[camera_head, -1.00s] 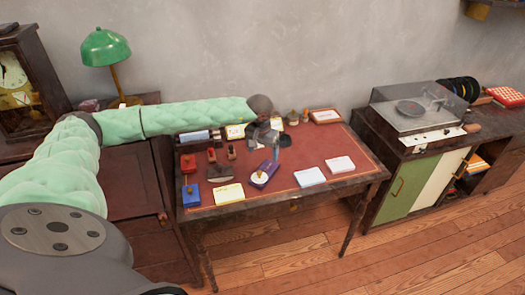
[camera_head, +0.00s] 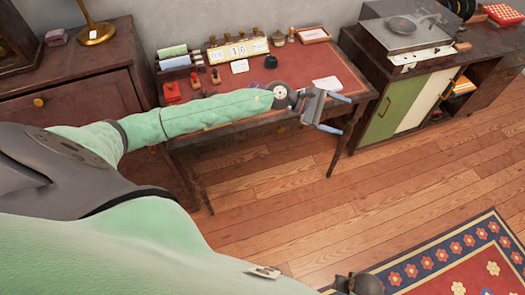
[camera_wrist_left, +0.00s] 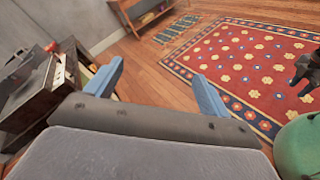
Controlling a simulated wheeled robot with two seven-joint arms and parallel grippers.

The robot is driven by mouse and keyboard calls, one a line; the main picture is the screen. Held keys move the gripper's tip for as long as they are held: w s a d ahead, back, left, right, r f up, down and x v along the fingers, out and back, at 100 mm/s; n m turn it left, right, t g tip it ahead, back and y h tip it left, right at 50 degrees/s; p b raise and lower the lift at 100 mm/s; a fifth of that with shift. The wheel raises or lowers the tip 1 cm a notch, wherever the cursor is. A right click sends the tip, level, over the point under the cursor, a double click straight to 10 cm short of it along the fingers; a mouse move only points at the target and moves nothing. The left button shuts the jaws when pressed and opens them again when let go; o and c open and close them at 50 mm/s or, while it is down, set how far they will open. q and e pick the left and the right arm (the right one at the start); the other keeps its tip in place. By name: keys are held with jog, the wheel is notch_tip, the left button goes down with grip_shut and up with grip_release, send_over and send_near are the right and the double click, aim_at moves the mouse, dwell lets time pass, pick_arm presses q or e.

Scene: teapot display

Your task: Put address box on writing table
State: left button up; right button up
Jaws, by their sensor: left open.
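The writing table (camera_head: 305,72) has a red top and dark wooden legs. My left gripper (camera_head: 338,114) is open and empty, its blue fingers apart in the air by the table's front right edge. In the left wrist view, the fingers of my left gripper (camera_wrist_left: 158,72) have nothing between them. My left arm hides much of the table's front half. I cannot pick out the address box with certainty. My right arm is partly in view at the bottom of the head view; its jaws do not show clearly.
A perpetual calendar (camera_head: 238,48), red stamp items (camera_head: 172,91) and white cards (camera_head: 327,84) lie on the table. A record player cabinet (camera_head: 400,75) stands right, a dark cabinet (camera_head: 70,85) left. The wooden floor (camera_head: 290,190) is open up to a patterned rug (camera_head: 455,260).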

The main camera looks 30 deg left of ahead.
pick_arm(q)
jog(key=s+a+f+m+t+y, duration=0.25)
jog(key=f+m+y, duration=0.35)
jog(key=m, duration=0.4)
jog(key=s+a+f+m+t+y, duration=0.2)
jog(key=s+f+m+t+y, duration=0.1)
jog(key=f+m, duration=0.55)
jog(key=s+a+f+m+t+y, duration=0.2)
jog(key=f+m+y, duration=0.35)
jog(key=m, duration=0.65)
jog(key=s+f+n+g, duration=0.5)
jog(key=s+f, duration=0.3)
jog(key=s, duration=0.6)
jog(key=s+d+f+n+g, duration=0.1)
jog(key=s+f+n+g, duration=0.5)
jog(key=s, duration=0.8)
notch_tip(320, 180, down, 2)
jog(key=shift+n+h, duration=0.45)
jog(key=shift+n, duration=0.7)
